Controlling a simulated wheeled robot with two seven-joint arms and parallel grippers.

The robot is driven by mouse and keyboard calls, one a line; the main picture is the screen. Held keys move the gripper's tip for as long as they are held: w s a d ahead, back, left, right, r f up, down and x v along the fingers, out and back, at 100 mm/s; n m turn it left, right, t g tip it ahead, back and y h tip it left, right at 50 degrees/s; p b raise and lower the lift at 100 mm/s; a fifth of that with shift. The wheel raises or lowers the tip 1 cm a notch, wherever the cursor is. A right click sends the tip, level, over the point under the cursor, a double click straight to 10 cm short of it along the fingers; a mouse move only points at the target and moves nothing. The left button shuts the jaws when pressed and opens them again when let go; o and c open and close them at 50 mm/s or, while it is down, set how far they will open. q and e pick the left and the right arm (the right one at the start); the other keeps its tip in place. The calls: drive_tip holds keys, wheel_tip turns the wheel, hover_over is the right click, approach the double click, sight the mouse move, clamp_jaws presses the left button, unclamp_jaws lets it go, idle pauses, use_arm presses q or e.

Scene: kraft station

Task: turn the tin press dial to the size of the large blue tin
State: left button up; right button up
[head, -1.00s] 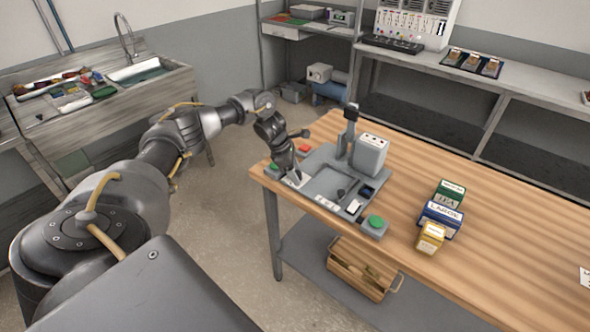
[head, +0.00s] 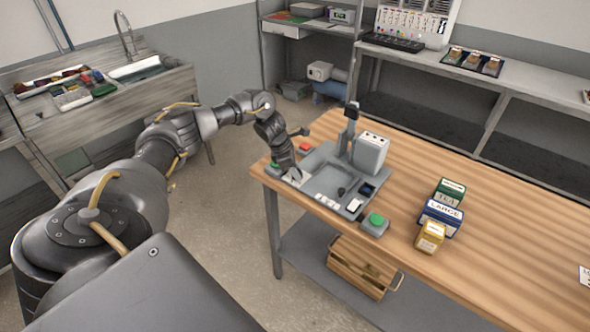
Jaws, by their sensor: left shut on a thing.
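The tin press (head: 330,178) is a grey plate with a pale upright block and a dark column, standing on the near left corner of the wooden table. My left gripper (head: 291,173) points down at the white patch (head: 297,179) on the press's left side. It is shut on the dial there, and its fingers hide the dial, so its setting cannot be read. The large blue tin (head: 441,217), marked LARGE, stands on the table right of the press, between a green tin (head: 449,191) and a yellow tin (head: 430,236). My right gripper is out of view.
A green button (head: 376,220) sits at the press's front right corner and a red button (head: 305,147) behind the gripper. A wooden crate (head: 360,270) is on the shelf below. The table's right side (head: 510,230) is mostly clear.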

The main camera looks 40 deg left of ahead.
use_arm(q)
drive_tip(key=n+y, duration=0.1)
drive_tip(key=n, duration=0.1)
drive_tip(key=n+t, duration=0.1)
drive_tip(key=n, duration=0.2)
drive_tip(key=shift+d+r+y+p, duration=0.1)
drive_tip(key=shift+d+y+p, duration=0.05)
drive_tip(key=shift+y+p, duration=0.25)
drive_tip(key=n+y+p, duration=0.1)
drive_tip(key=n, duration=0.3)
drive_tip(key=shift+d, duration=0.1)
drive_tip(key=shift+n+y+p, duration=0.5)
drive_tip(key=shift+n+p, duration=0.15)
drive_tip(key=shift+n, duration=0.15)
drive_tip(key=o, duration=1)
drive_tip(key=shift+c, duration=0.2)
drive_tip(key=v, duration=1)
drive_tip(key=shift+s+r+b, duration=0.3)
drive_tip(key=shift+b, duration=0.05)
